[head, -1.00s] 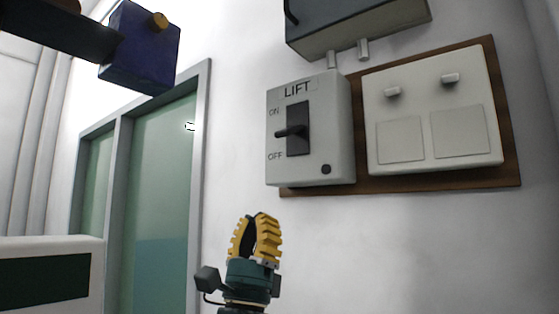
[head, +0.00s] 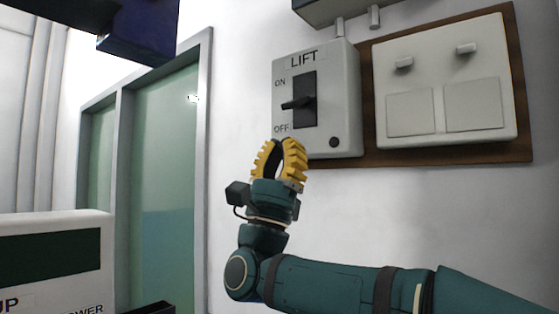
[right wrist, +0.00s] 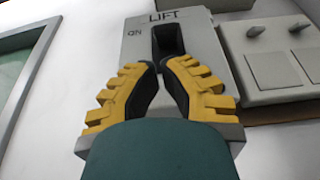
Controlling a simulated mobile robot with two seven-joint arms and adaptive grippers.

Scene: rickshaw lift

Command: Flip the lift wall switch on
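The lift switch box (head: 344,95) is a pale grey box on the wall, labelled LIFT, with ON above and OFF below. Its dark lever (head: 297,104) sticks out of a black slot, about midway between the two labels; its exact setting is hard to tell. In the right wrist view the fingertips (right wrist: 160,66) overlap the box's slot and hide the lever. My left gripper is out of view.
A white panel (head: 460,138) with two small knobs is on a brown board (head: 522,90) right of the switch. A grey box (head: 345,6) hangs above. A green-paned door (head: 165,150) and a dark blue block (head: 145,30) are left. A white cabinet (head: 55,222) stands lower left.

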